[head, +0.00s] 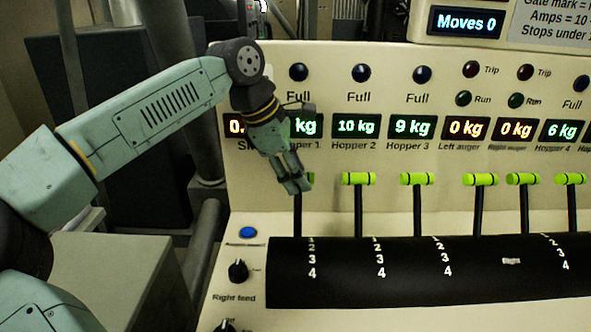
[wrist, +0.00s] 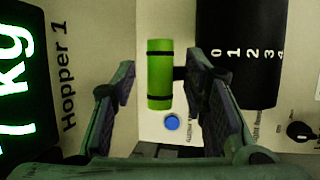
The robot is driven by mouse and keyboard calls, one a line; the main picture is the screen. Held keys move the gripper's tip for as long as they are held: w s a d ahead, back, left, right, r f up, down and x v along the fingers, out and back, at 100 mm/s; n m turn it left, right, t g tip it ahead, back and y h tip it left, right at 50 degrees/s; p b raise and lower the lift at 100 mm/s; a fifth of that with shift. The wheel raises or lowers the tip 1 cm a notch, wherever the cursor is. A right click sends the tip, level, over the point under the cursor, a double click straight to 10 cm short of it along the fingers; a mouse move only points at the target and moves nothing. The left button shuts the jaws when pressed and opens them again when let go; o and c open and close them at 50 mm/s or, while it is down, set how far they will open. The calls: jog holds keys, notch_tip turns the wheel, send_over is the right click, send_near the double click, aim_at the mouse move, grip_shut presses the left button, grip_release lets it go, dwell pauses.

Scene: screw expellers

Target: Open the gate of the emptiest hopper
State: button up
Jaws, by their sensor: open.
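My gripper (head: 296,185) is open at the Hopper 1 lever (head: 298,213). In the wrist view its green handle (wrist: 160,75) appears between my two fingers, with gaps on both sides; I cannot tell how deep it sits. In the head view my gripper mostly hides that handle. Hopper 1's display (head: 306,126) is partly covered; its number is cut off in the wrist view too. Hopper 2's display (head: 357,126) reads 10 kg, Hopper 3's (head: 413,127) 9 kg and Hopper 4's (head: 562,130) 6 kg. The Hopper 4 lever handle (head: 570,178) is at the right.
Similar green handles (head: 359,179) stand in a row to the right. Both auger displays (head: 466,129) read 0 kg. A black scale strip (head: 400,285) marked with gate numbers lies below the levers. A blue button (head: 248,232) and Right feed knob (head: 238,271) are at lower left.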

jog(key=shift+c, duration=0.2)
jog(key=shift+r, duration=0.1)
grip_shut()
dwell(0.4)
